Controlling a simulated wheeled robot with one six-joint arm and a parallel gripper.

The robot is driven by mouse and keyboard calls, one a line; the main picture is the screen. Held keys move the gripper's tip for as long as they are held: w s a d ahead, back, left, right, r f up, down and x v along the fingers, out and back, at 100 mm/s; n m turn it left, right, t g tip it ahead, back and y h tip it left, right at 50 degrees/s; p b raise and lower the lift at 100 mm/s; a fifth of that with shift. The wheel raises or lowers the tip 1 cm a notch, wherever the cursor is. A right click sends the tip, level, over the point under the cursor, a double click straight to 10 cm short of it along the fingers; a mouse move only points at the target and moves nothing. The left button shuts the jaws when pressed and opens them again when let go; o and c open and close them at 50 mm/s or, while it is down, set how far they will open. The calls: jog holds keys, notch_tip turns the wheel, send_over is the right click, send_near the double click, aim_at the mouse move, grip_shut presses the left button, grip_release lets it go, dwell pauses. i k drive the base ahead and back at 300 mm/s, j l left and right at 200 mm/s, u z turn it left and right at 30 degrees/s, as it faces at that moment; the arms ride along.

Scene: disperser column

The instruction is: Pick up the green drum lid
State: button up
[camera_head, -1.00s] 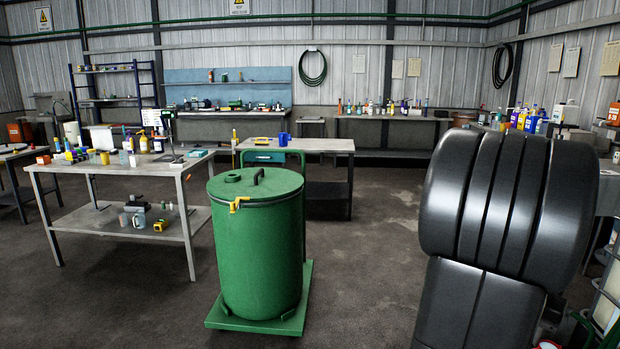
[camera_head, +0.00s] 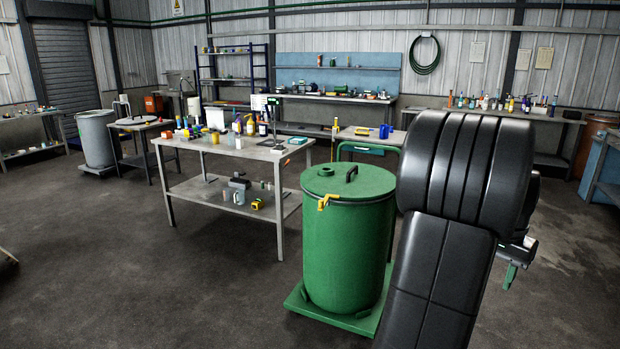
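The green drum lid (camera_head: 330,187) lies flat on top of the green drum (camera_head: 345,255). It has a black handle (camera_head: 352,173) and a small round bung. A yellow clamp (camera_head: 326,202) sits at the rim on the near side. The drum stands upright on a green wheeled platform (camera_head: 322,316). My black arm fills the right centre and stands in front of the platform's right side. What looks like part of my gripper (camera_head: 513,262) shows beyond the arm, right of the drum and apart from the lid. Its fingers are mostly hidden, so its opening is unclear.
A metal table (camera_head: 232,152) with bottles and tools stands left of the drum. Another workbench (camera_head: 366,136) is behind the drum. A grey drum (camera_head: 97,140) stands far left.

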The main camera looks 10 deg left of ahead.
aim_at(353, 181)
jog(key=i+u, duration=0.4)
jog(key=i, duration=0.4)
jog(key=i+l+u, duration=0.15)
jog(key=i+u, duration=0.3)
jog(key=i, duration=0.35)
jog(key=i+l, duration=0.15)
jog(key=i, duration=0.3)
jog(key=i+l, duration=0.2)
jog(key=i, duration=0.25)
jog(key=i+l, duration=0.15)
jog(key=i, duration=0.25)
